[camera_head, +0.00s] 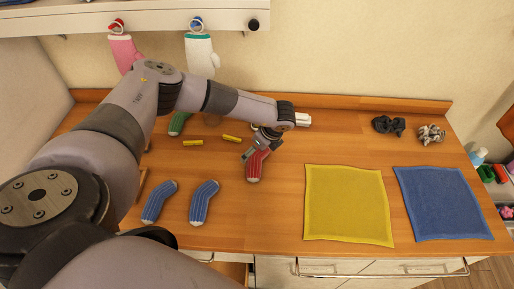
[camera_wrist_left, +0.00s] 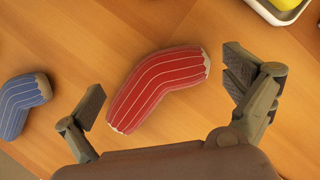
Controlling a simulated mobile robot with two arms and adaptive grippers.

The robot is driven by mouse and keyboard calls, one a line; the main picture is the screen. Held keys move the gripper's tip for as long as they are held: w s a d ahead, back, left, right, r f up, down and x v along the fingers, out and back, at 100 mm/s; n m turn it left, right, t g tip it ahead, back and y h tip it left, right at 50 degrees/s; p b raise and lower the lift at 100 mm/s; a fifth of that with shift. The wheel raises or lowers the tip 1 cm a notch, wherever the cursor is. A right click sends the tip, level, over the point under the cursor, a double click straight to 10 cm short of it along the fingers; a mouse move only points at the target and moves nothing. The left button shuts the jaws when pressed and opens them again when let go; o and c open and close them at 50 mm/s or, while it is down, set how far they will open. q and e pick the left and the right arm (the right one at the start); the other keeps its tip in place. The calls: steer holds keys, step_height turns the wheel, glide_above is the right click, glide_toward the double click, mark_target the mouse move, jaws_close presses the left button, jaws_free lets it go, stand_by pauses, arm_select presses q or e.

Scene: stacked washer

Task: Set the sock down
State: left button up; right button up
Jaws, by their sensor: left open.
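A red sock with pale stripes (camera_head: 254,168) lies on the wooden counter (camera_head: 270,215), left of the yellow cloth. It also shows in the left wrist view (camera_wrist_left: 155,88), lying bent across the space between my fingers. My left gripper (camera_head: 264,141) is over the sock's upper end, with its fingers spread (camera_wrist_left: 166,98). In the wrist view a gap shows between each finger and the sock. My right gripper is not in view.
Two blue striped socks (camera_head: 158,201) (camera_head: 203,203) lie to the left, and a green sock (camera_head: 178,123) lies behind. A yellow cloth (camera_head: 345,205) and a blue cloth (camera_head: 443,204) lie flat to the right. Dark and grey bundles (camera_head: 388,125) (camera_head: 431,134) lie at the back right.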

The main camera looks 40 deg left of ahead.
arm_select(q)
steer(key=shift+x, duration=1.5)
steer(key=shift+c, duration=0.2)
steer(key=shift+r, duration=0.1)
steer(key=c, duration=0.8)
